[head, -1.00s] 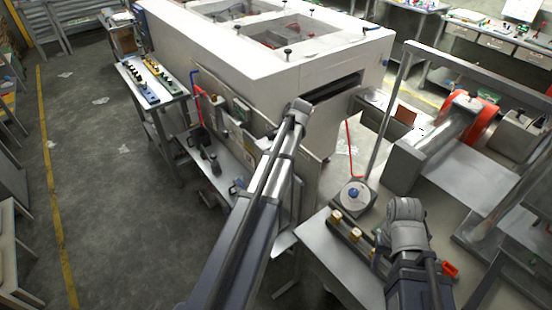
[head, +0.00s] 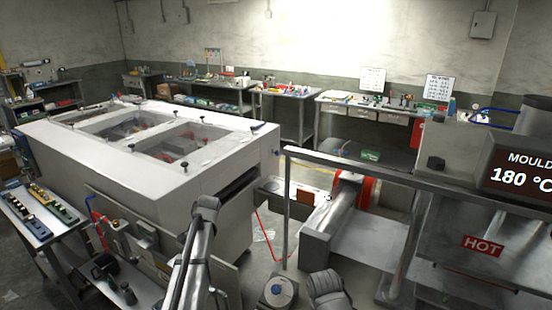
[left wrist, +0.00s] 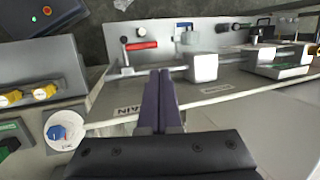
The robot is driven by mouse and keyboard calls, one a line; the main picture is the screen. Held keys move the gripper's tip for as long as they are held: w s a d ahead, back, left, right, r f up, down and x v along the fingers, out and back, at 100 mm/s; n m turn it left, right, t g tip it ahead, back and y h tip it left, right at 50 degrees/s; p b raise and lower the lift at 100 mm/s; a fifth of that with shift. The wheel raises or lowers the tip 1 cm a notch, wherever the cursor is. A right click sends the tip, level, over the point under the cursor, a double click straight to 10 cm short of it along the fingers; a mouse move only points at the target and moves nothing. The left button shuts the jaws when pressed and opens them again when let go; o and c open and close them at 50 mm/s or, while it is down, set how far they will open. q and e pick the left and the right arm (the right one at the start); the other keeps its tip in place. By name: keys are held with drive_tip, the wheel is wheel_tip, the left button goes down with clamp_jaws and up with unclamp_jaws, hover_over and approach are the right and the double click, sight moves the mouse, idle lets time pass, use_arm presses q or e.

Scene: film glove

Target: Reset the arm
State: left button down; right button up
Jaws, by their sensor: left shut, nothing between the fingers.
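My left arm (head: 197,245) reaches up into the lower middle of the head view, in front of the big white machine. Its fingers do not show clearly there. In the left wrist view my left gripper (left wrist: 163,85) has its two dark fingers together with nothing between them, pointing at a pale panel edge with a label. My right arm (head: 328,290) shows only as a grey joint at the bottom of the head view; its gripper is out of the picture.
The white machine (head: 130,165) with windows fills the left middle. A metal frame, a HOT sign (head: 483,245) and a 180 °C display (head: 520,172) stand at right. In the left wrist view a red handle (left wrist: 140,45) and a blue knob (left wrist: 57,132) lie near the fingers.

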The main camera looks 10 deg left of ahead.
use_arm(q)
drive_tip(key=s+d+f+h+b, duration=0.1)
drive_tip(key=s+d+f+b, duration=0.2)
drive_tip(key=s+d, duration=0.4)
drive_tip(key=s+d+f+b, duration=0.2)
drive_tip(key=s+d, duration=0.6)
drive_tip(key=d, duration=0.5)
drive_tip(key=s+d+f+h+b, duration=0.1)
drive_tip(key=s+d+f+b, duration=0.2)
drive_tip(key=d, duration=0.8)
drive_tip(key=s+f, duration=0.2)
drive_tip(key=s, duration=0.2)
drive_tip(key=shift+s+t+h+b, duration=0.15)
drive_tip(key=shift+t+h+b, duration=0.15)
